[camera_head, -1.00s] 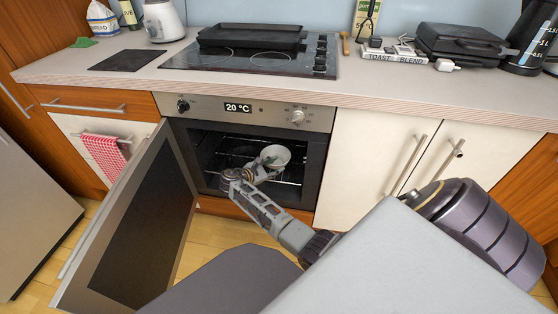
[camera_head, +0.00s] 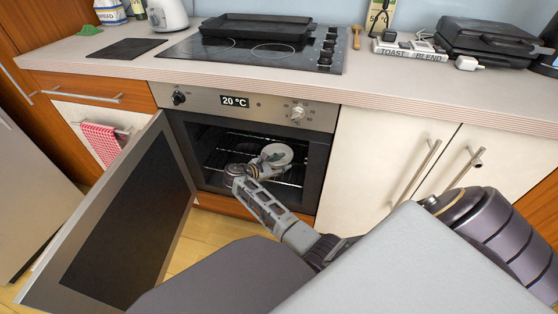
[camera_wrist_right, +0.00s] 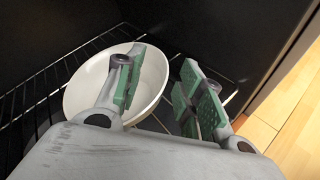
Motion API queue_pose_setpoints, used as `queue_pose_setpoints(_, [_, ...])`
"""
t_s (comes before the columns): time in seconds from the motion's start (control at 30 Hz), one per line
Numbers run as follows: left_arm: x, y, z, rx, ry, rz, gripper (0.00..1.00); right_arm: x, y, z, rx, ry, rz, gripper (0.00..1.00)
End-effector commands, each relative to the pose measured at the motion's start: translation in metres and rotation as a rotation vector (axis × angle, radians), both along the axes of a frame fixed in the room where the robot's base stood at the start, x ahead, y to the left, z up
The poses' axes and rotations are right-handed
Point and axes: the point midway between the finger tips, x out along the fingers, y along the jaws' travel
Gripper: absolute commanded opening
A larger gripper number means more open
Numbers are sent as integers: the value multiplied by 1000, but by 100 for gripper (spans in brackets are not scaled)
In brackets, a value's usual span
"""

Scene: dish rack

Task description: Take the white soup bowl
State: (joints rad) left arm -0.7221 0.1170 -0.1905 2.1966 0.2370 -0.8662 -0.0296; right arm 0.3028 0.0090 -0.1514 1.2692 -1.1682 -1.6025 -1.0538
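The white soup bowl (camera_head: 278,153) is inside the open oven (camera_head: 318,165). In the right wrist view the bowl (camera_wrist_right: 84,92) sits on the wire rack and looks tilted. My right gripper (camera_head: 262,165) reaches into the oven at the bowl. In the right wrist view its fingers (camera_wrist_right: 160,90) are apart. The left-hand finger overlaps the bowl's inside and the other is outside its right rim, so the rim shows between them. I cannot tell whether either finger touches the bowl. My left gripper is not in view.
The oven door (camera_head: 120,220) is swung open to the left. The wire rack (camera_wrist_right: 35,92) runs under the bowl, with dark oven walls around. The counter (camera_head: 420,85) with the hob (camera_head: 250,50) is above. White cabinet doors (camera_head: 385,150) are on the right.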

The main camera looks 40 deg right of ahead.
Motion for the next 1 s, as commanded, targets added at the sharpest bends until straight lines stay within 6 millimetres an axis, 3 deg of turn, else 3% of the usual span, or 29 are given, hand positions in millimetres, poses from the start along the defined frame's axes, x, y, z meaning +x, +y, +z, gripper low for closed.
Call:
queue_pose_setpoints(0.37, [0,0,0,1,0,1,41,0,0,0,0,0,0,37])
queue_pose_setpoints(0.63, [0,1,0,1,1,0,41,0,0,0,0,0,0,2])
queue_pose_setpoints(1.0, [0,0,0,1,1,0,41,0,0,0,0,0,0,0])
